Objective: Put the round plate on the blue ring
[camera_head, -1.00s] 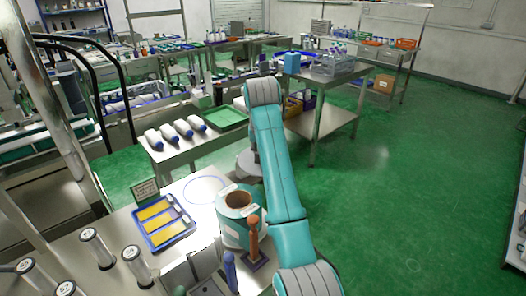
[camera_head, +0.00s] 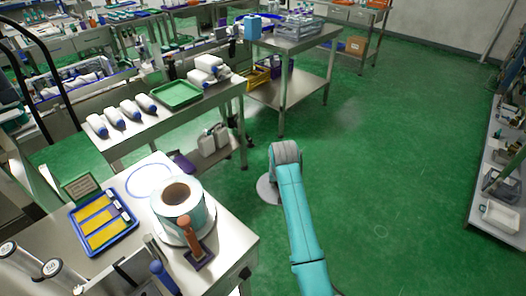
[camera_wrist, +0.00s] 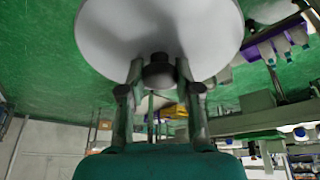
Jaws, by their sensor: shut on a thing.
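The round plate (camera_wrist: 160,28) is a pale grey disc with a dark knob under it in the wrist view. My gripper (camera_wrist: 159,72) is shut on that knob. In the head view the plate (camera_head: 267,190) shows partly, left of my arm's end, over the green floor and clear of the table. My arm hides the rest of it and the gripper there. The blue ring (camera_head: 150,165) is a thin outline on the steel table top, left of the plate. Nothing lies inside the ring.
A teal-and-white roll (camera_head: 180,210) stands close to the ring, with an orange-handled tool (camera_head: 186,232) in front. A blue tray with yellow pads (camera_head: 103,222) lies left. A side bench with white bottles (camera_head: 128,111) and a green tray (camera_head: 177,94) stands behind. Open floor lies right.

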